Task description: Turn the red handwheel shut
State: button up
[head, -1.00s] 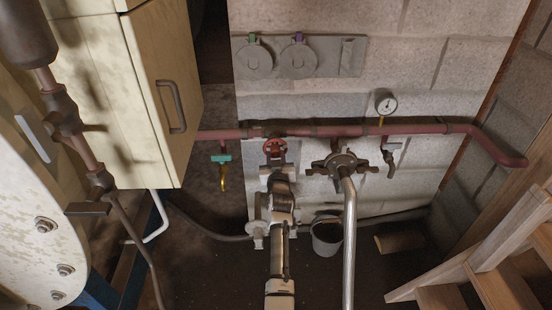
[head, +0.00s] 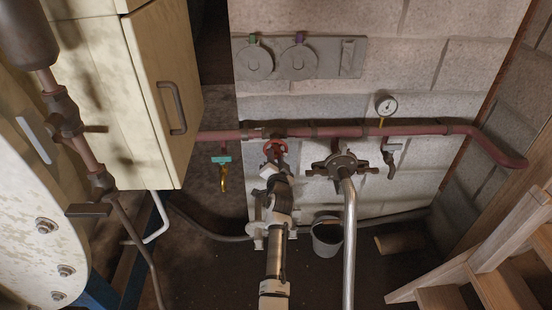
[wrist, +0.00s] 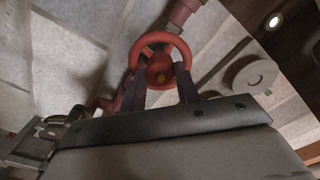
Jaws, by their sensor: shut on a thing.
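The red handwheel (head: 275,149) sits on the reddish pipe along the block wall in the head view. It also shows in the wrist view (wrist: 161,39) as a red ring with a hub and a small yellowish centre. My gripper (wrist: 160,88) has its two dark fingers on the near part of the wheel, one on each side of the hub, and is shut on it. In the head view my gripper (head: 275,165) reaches the wheel from below, and my wrist hides the wheel's lower part.
The reddish pipe (head: 340,131) runs across the wall. A flanged fitting with a silver pipe (head: 349,235) stands right of my arm. A teal-handled tap (head: 221,159) hangs left. A gauge (head: 386,105), a bucket (head: 327,236) and wooden steps (head: 490,255) are further right.

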jog(key=m+p, duration=0.3)
jog(key=m, duration=0.9)
jog(key=shift+m, duration=0.3)
dwell(0.4)
jog(key=o, duration=1)
jog(key=shift+c, duration=0.2)
jog(key=s+p, duration=0.4)
jog(key=s, duration=1)
